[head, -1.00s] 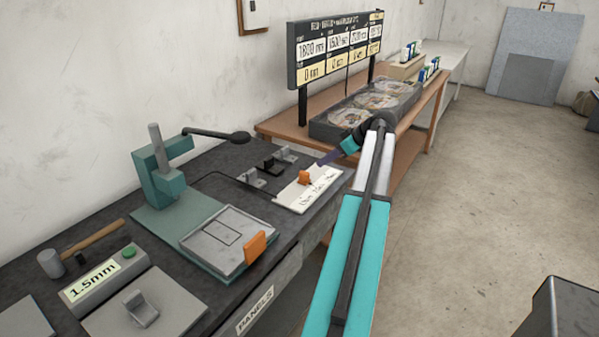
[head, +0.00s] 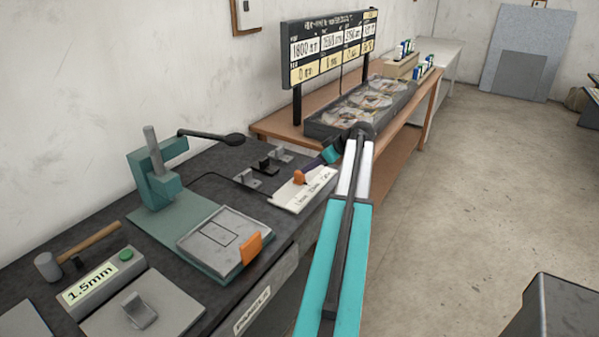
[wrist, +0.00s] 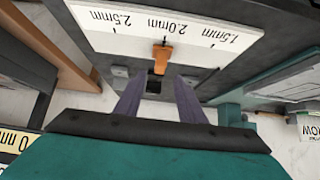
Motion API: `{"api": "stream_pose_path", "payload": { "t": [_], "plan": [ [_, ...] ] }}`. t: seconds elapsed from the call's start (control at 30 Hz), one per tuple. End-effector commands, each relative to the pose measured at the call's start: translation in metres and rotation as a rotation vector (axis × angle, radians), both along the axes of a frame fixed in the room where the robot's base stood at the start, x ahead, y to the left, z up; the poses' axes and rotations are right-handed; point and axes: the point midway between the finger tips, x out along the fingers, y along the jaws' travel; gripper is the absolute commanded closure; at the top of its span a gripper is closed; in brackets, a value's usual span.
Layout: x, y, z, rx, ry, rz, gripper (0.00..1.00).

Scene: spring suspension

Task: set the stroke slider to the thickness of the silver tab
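The stroke slider is an orange knob (head: 299,177) on a white scale strip (head: 290,198) at the bench's right end. In the wrist view the orange knob (wrist: 161,56) stands at about the 2.0mm mark of the white scale (wrist: 140,36), between 2.5mm and 1.5mm. My gripper (wrist: 158,98) is open and empty. Its two purple fingers are apart, with the knob beyond and between their tips. In the head view my gripper (head: 309,169) is close beside the knob; contact cannot be told. Small silver tabs (head: 246,179) stand behind the strip, near a black one.
A grey box with a display (head: 92,281) reads 1.5mm. A green press (head: 155,175), a hammer (head: 90,245) and a plate fixture with an orange handle (head: 251,249) share the bench. A sign board (head: 330,48) stands behind. Open floor lies to the right.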

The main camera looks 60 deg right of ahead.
Motion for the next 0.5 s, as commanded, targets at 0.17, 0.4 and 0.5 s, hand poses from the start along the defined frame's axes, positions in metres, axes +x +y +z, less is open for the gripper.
{"api": "stream_pose_path", "payload": {
  "t": [0.17,0.4,0.5],
  "plan": [
    [0.019,0.000,-0.017,0.002,0.001,0.002,0.64],
    [0.041,-0.001,-0.039,0.001,0.000,0.001,0.64],
    [0.047,-0.001,-0.046,0.001,0.001,0.000,0.64]
  ]
}}
